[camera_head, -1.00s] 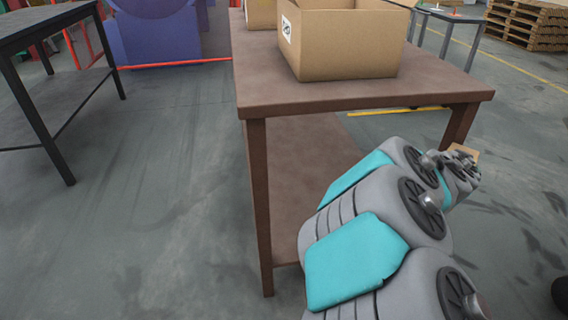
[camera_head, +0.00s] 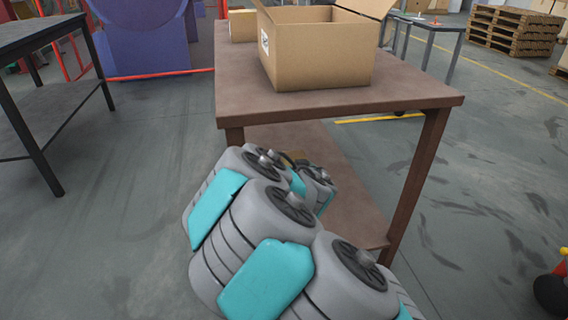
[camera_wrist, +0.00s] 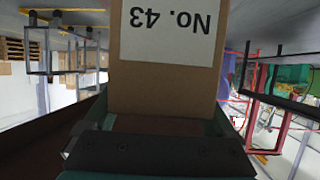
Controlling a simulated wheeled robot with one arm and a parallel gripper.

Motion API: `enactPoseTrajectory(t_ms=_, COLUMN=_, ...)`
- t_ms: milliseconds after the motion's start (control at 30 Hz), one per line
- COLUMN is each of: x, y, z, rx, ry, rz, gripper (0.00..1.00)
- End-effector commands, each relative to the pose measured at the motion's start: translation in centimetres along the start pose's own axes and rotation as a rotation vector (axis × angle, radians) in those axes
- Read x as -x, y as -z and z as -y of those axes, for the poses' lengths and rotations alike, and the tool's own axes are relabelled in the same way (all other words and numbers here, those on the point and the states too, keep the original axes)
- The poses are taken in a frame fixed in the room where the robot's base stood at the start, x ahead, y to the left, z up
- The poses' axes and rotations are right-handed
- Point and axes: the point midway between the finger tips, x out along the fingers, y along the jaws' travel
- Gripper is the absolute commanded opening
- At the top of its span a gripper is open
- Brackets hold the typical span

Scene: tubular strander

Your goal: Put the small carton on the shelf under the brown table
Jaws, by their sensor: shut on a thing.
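The brown table (camera_head: 420,92) stands in the middle of the head view. Its lower shelf (camera_head: 343,190) shows under the top, partly hidden behind my arm. My gripper (camera_head: 305,168) is low at the table's front, near the shelf opening and mostly hidden by my arm. The small carton shows there only as a small brown patch (camera_head: 297,155). In the wrist view, my gripper (camera_wrist: 160,124) is shut on the small carton (camera_wrist: 165,85), which fills the middle, its white "No. 43" label upside down. I cannot tell whether the carton is over the shelf.
A large open cardboard box (camera_head: 320,65) stands on the table, with another box (camera_head: 241,25) behind it. A dark table (camera_head: 35,30) is at the left. The visible shelf area looks empty. The floor between the tables is clear.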

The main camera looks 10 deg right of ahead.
Motion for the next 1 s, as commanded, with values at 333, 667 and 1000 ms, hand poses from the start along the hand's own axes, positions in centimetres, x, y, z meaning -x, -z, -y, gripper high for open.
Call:
enactPoseTrajectory(t_ms=333, x=-2.1, y=-7.9, z=-2.0, rx=0.062, ry=0.167, rz=-0.002, gripper=0.0)
enactPoseTrajectory(t_ms=667, x=-2.5, y=-10.9, z=-2.5, rx=0.095, ry=0.24, rz=-0.004, gripper=0.0)
enactPoseTrajectory(t_ms=1000, x=-2.5, y=-15.1, z=-2.8, rx=0.137, ry=0.334, rz=-0.005, gripper=0.0)
